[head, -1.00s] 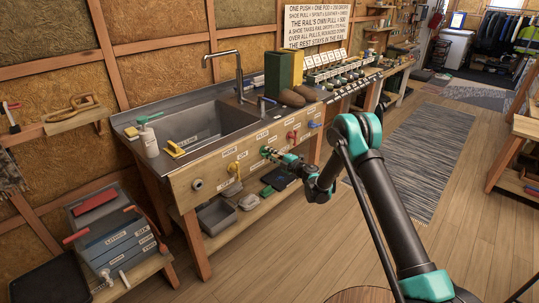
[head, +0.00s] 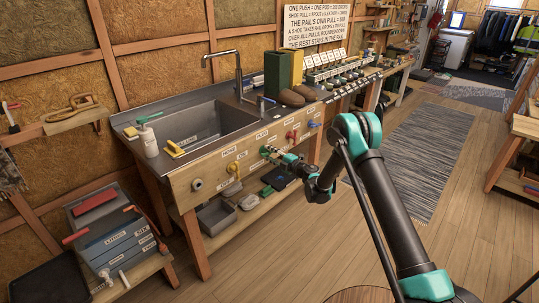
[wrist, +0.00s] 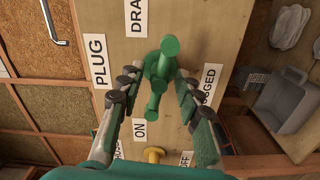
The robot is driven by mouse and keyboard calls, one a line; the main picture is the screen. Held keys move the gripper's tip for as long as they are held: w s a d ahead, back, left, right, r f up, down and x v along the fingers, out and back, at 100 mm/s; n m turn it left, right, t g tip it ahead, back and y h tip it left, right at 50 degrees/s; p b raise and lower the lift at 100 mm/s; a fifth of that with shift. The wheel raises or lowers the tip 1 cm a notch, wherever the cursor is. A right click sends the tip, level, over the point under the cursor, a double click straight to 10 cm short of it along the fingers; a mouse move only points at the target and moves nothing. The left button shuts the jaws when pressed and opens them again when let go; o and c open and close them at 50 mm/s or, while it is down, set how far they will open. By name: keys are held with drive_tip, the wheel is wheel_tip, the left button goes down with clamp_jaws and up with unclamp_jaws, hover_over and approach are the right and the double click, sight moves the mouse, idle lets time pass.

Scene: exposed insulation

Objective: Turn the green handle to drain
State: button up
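The green handle (wrist: 158,85) is on the wooden front panel (wrist: 190,30) of the sink bench, between labels reading "PLUG" (wrist: 98,62) and a partly hidden one ending in "GGED". A cut-off label starting "DRA" (wrist: 136,16) is above it in the wrist view. My gripper (wrist: 155,78) is open, with one finger on each side of the handle. A gap shows at the left finger; whether the right finger touches cannot be told. In the head view my gripper (head: 274,154) is at the panel and mostly hides the handle.
A yellow knob (wrist: 153,154) is on the same panel, near labels "ON" and "OFF". Red (head: 291,135) and blue (head: 312,124) knobs are further right in the head view. Grey bins (head: 217,216) sit on the shelf below. Floor around the bench front is clear.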

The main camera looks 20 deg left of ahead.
drive_tip(key=v, duration=1.2)
drive_tip(key=shift+w, duration=0.1)
